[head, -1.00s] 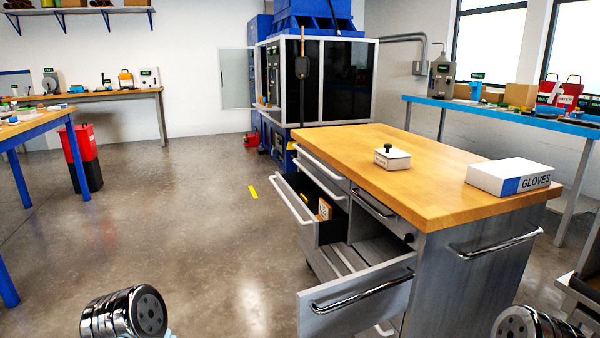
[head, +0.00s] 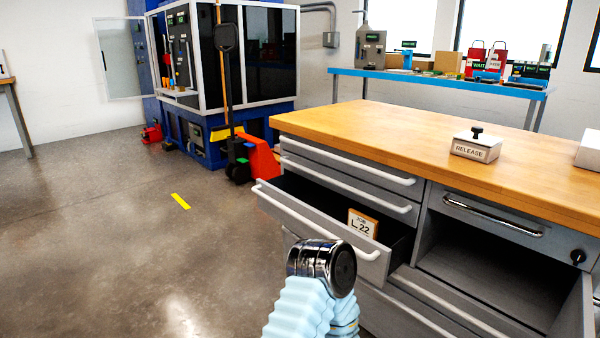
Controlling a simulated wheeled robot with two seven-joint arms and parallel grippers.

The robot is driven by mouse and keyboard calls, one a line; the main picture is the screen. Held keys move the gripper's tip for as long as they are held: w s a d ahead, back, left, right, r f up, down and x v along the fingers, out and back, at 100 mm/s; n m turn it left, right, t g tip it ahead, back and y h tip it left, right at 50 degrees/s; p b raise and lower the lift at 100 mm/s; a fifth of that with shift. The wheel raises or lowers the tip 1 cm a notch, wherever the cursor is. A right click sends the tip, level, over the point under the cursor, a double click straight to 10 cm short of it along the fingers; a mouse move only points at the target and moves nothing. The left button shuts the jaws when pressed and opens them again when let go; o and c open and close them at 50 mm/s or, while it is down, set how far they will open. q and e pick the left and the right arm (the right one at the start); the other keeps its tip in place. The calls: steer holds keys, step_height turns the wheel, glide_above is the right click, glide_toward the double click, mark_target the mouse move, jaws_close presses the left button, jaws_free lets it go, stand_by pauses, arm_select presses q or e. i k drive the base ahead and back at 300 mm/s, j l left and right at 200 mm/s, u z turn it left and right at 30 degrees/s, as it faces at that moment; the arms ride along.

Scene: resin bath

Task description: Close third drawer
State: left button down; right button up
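The third drawer (head: 318,232) of the left column in the wood-topped cabinet is pulled out towards the lower left. Its long white bar handle (head: 305,218) runs along the front. A card marked L-22 (head: 362,223) stands inside it. The two drawers above, with the top handle (head: 345,160) and second handle (head: 345,184), look shut. A chrome and light blue ribbed part of my arm is at the bottom middle, overlapping the open drawer's lower front in the picture; I cannot tell if they touch. Neither gripper shows.
A white RELEASE box (head: 476,146) sits on the wooden top (head: 400,140). The right column has an open bay (head: 480,270) below a chrome-handled drawer. A red pallet truck (head: 262,158) stands behind the cabinet's left end. The floor left of the cabinet is clear.

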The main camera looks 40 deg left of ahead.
mark_target(310, 209)
steer(key=j+z, duration=0.2)
steer(key=j, duration=0.6)
steer(key=k+j+z, duration=0.2)
steer(key=j, duration=0.55)
